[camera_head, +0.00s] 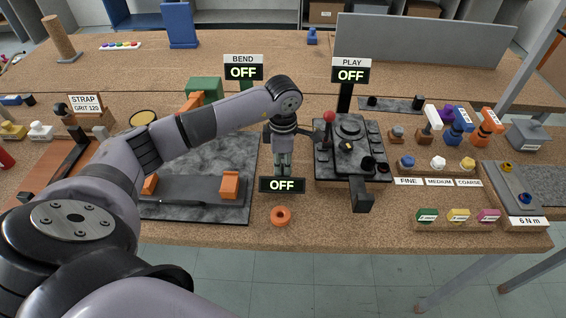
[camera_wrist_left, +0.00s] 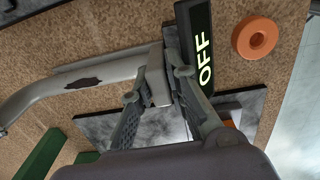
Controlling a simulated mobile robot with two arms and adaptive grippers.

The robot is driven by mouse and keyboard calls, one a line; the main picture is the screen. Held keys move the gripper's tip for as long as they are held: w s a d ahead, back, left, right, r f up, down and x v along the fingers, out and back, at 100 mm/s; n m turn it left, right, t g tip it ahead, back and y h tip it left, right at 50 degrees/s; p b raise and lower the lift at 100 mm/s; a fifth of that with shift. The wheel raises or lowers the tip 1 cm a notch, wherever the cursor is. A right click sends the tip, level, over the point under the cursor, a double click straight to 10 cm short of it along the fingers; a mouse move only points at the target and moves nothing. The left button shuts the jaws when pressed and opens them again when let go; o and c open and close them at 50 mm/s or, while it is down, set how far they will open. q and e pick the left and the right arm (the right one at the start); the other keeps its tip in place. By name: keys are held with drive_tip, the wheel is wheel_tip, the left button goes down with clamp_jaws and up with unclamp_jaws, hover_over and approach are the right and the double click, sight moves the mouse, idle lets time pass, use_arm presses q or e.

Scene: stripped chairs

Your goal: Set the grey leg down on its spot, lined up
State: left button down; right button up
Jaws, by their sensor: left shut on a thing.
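My left gripper (camera_head: 283,172) points down over the bench, between the dark grey slab and the black machine. In the left wrist view, its fingers (camera_wrist_left: 160,95) are shut on one end of the grey leg (camera_wrist_left: 105,75). The leg is a pale grey bar with a dark patch on its side, bending at its far end toward the left edge. In the head view the leg is mostly hidden behind my gripper and wrist. I cannot tell whether it touches the bench, nor which place is its spot. My right gripper is not in view.
A black OFF sign (camera_head: 282,185) stands close to the gripper, with an orange ring (camera_head: 273,217) before it. Left is a dark slab (camera_head: 205,152) with orange blocks (camera_head: 230,185). Right is the black machine (camera_head: 322,165) with a red-knobbed lever (camera_head: 329,117).

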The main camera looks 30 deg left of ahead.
use_arm(q)
drive_tip(key=c, duration=1.5)
unclamp_jaws()
drive_tip(key=shift+f, duration=0.1)
wheel_tip(320, 180, up, 12)
drive_tip(key=shift+s+r, duration=0.1)
